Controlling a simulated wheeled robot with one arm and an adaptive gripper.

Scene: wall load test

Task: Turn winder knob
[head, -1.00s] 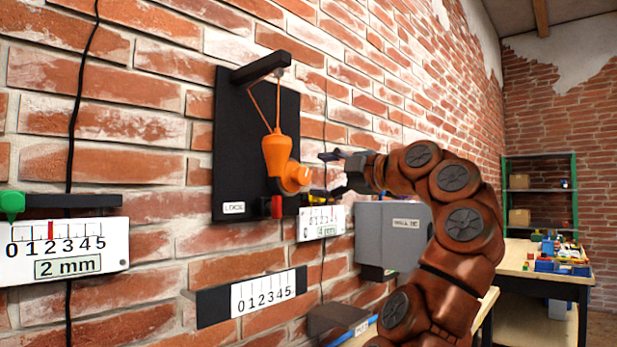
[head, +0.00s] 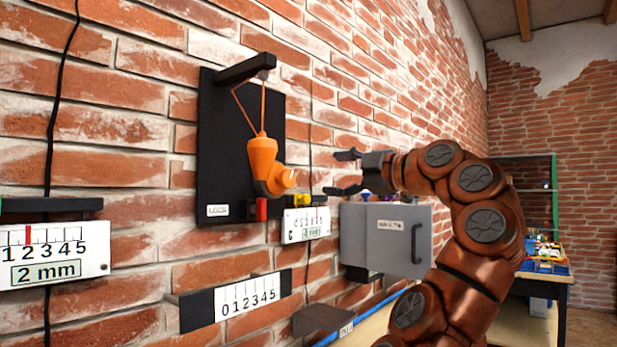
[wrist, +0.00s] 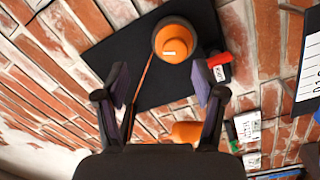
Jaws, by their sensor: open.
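The orange winder (head: 261,155) hangs on a black board (head: 226,140) on the brick wall, with an orange cord running up to a black arm. Its round orange knob (head: 287,179) sticks out at the lower right. My gripper (head: 345,173) is open and empty, apart from the knob, to its right in the head view. In the wrist view the knob (wrist: 175,40) shows end-on, ahead of the fingers (wrist: 162,88) and nearer the right one. Part of the orange winder body (wrist: 186,131) shows low between the fingers.
A red piece (head: 262,209) sits just below the knob. A white scale plate (head: 306,224), a grey cabinet (head: 388,238) and a lower scale on a black bracket (head: 196,309) are close by. A workbench (head: 548,272) stands at the right.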

